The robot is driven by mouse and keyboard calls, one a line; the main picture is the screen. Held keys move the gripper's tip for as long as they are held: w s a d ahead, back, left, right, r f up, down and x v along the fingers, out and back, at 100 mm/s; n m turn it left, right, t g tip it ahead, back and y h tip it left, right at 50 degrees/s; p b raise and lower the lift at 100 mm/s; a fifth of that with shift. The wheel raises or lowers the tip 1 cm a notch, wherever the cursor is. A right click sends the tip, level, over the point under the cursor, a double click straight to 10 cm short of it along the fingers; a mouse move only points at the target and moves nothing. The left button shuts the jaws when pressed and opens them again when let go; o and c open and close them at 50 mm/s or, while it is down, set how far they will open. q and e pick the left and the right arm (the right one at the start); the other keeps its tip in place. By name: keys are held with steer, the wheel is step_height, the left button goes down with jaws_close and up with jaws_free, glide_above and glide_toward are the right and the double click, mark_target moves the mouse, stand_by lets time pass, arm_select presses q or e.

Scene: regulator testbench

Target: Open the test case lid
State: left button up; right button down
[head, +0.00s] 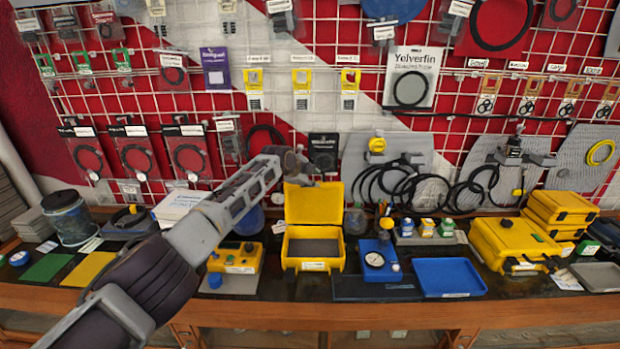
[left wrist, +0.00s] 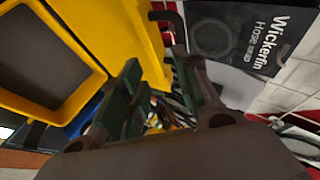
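The yellow test case (head: 313,265) stands open on the bench in the middle of the head view. Its lid (head: 314,204) stands raised at the back, roughly upright, and the dark inside shows. In the left wrist view the lid (left wrist: 105,35) is beside my fingers, and the case's rim (left wrist: 72,113) is at the left. My left gripper (head: 308,166) is just above the lid's top edge in the head view. Its fingers (left wrist: 158,68) are apart with nothing seen between them. Whether a finger touches the lid cannot be told. My right gripper is in neither view.
A yellow device with a blue knob (head: 236,258) stands left of the case. A blue gauge stand (head: 380,262) and a blue tray (head: 448,278) are at its right. A closed yellow case (head: 515,247) lies farther right.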

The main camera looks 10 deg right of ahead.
arm_select(q)
steer(key=shift+s+a+r, duration=0.1)
steer(key=shift+s+a, duration=0.05)
steer(key=shift+s, duration=0.05)
steer(key=v, duration=1.1)
steer(key=shift+r, duration=0.25)
stand_by(1.0)
steer(key=shift+s+a, duration=0.1)
steer(key=shift+s, duration=0.05)
steer(key=shift+c, duration=0.4)
